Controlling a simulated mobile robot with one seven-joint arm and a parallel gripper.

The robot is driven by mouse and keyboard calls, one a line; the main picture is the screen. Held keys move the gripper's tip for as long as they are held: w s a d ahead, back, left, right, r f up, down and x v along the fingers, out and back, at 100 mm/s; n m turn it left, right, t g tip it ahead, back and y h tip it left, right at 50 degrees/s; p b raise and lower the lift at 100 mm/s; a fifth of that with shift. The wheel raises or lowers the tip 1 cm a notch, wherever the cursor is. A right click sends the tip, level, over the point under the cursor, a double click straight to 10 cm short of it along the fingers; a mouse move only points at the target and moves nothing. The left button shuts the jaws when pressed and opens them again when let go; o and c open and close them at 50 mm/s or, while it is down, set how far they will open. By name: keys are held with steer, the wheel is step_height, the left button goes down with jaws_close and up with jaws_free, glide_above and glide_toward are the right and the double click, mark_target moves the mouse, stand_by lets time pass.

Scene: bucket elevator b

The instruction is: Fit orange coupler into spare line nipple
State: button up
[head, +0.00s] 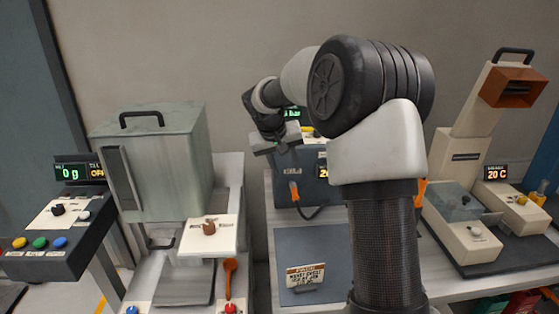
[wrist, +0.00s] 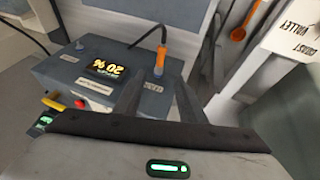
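The orange coupler (head: 294,190) sits upright at the front face of a blue-grey box (head: 309,168), with a dark hose curving from it. My gripper (head: 277,146) is in front of and above the box in the head view. Another orange part (head: 420,191) shows right of my arm.
A metal hopper (head: 155,160) stands left; cream machines (head: 465,225) stand right.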

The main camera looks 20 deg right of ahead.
mark_target(294, 191)
steer(key=x, duration=1.3)
steer(key=shift+w+f+b, duration=0.2)
steer(key=shift+f+b, duration=0.1)
steer(key=shift+f, duration=0.05)
steer(key=shift+c, duration=0.3)
jaws_close()
